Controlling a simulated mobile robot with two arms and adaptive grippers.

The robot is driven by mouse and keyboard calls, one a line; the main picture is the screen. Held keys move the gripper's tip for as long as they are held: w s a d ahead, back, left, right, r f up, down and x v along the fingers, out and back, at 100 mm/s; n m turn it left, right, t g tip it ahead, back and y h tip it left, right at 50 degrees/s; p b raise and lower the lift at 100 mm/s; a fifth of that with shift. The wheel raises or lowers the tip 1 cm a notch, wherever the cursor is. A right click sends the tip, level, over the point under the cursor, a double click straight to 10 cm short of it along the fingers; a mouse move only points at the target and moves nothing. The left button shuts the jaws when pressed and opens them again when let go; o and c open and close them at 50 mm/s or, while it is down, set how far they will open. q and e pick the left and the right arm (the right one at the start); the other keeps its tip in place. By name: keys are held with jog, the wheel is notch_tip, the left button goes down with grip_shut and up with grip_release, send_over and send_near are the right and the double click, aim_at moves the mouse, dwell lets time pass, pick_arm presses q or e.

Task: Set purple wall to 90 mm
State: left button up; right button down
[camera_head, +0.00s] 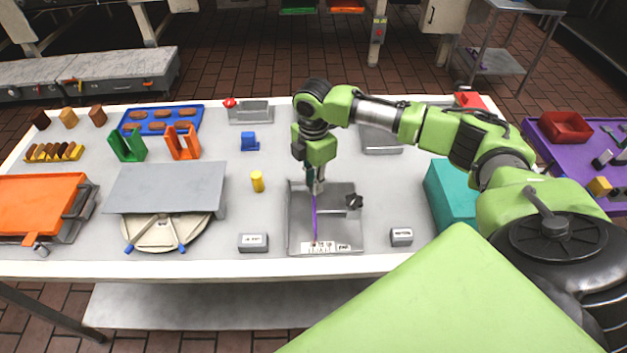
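The purple wall (314,222) is a thin upright strip on the grey metal tray (350,225) at the middle front of the table. A white scale strip (325,247) with small marks lies along the tray's front edge; its numbers are too small to read. My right gripper (315,187) points down at the rear end of the purple wall. Its fingers are at the wall, but whether they grip it cannot be made out. A black knob (354,201) sits on the tray right of the wall. My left gripper is not in view.
Small labelled grey blocks stand left (253,242) and right (401,236) of the tray. A yellow cylinder (257,181) and a blue block (249,141) stand behind left. A teal box (450,195) is at right. A grey plate (168,187) covers a round turntable at left.

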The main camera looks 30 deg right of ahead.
jog(key=shift+s+d+r+p, duration=0.1)
jog(key=shift+s+d+p, duration=0.1)
jog(key=shift+p, duration=0.1)
jog(key=shift+s+d+p, duration=0.5)
jog(key=shift+d+p, duration=0.25)
jog(key=shift+d, duration=0.05)
jog(key=shift+s+d, duration=0.1)
jog(key=shift+d, duration=0.1)
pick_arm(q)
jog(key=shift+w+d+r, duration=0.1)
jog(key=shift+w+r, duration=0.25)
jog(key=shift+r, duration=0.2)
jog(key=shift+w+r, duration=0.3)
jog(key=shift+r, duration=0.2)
pick_arm(e)
jog(key=c, duration=1.9)
grip_release()
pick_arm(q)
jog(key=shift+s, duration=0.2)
pick_arm(e)
notch_tip(320, 180, up, 12)
jog(key=shift+f, duration=0.1)
